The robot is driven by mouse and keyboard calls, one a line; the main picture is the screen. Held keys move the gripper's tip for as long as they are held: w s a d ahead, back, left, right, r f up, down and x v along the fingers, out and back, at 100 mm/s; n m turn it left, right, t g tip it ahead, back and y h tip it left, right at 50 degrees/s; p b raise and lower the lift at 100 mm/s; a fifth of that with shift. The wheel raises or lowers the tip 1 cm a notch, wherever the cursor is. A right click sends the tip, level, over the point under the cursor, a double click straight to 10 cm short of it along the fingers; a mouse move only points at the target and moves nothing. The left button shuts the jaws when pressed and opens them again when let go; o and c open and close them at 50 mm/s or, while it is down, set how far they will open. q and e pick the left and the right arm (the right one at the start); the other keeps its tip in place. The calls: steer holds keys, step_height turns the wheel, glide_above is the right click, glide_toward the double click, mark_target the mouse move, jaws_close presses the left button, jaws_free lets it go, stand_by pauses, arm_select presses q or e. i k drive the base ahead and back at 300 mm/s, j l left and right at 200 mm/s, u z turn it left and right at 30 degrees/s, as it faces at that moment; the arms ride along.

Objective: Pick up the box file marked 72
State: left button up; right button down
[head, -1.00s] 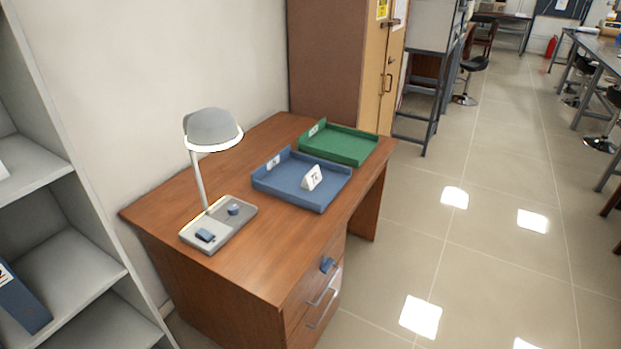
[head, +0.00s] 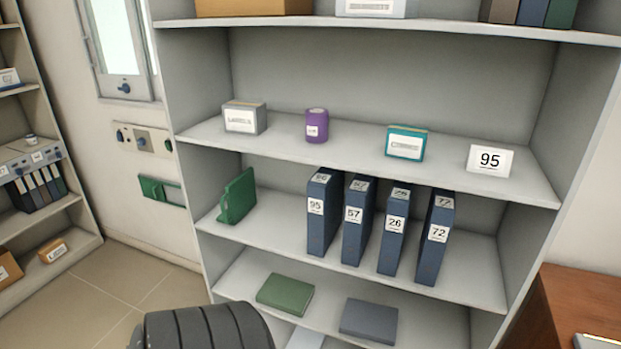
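The box file marked 72 (head: 434,255) is dark blue and stands upright on the middle shelf. It is the rightmost of a row of blue box files, with a white 72 label on its spine and another label on its top. To its left stand the box files marked 26 (head: 392,250), 57 (head: 355,240) and 95 (head: 321,235). Narrow gaps separate them. Neither of my grippers shows in the head view.
A green bookend (head: 238,197) stands left on the same shelf (head: 275,238). Green (head: 285,294) and grey (head: 368,321) flat boxes lie below. A wooden desk (head: 570,310) stands at right.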

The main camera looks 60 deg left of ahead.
mark_target(441, 215)
steer(key=u, duration=1.6)
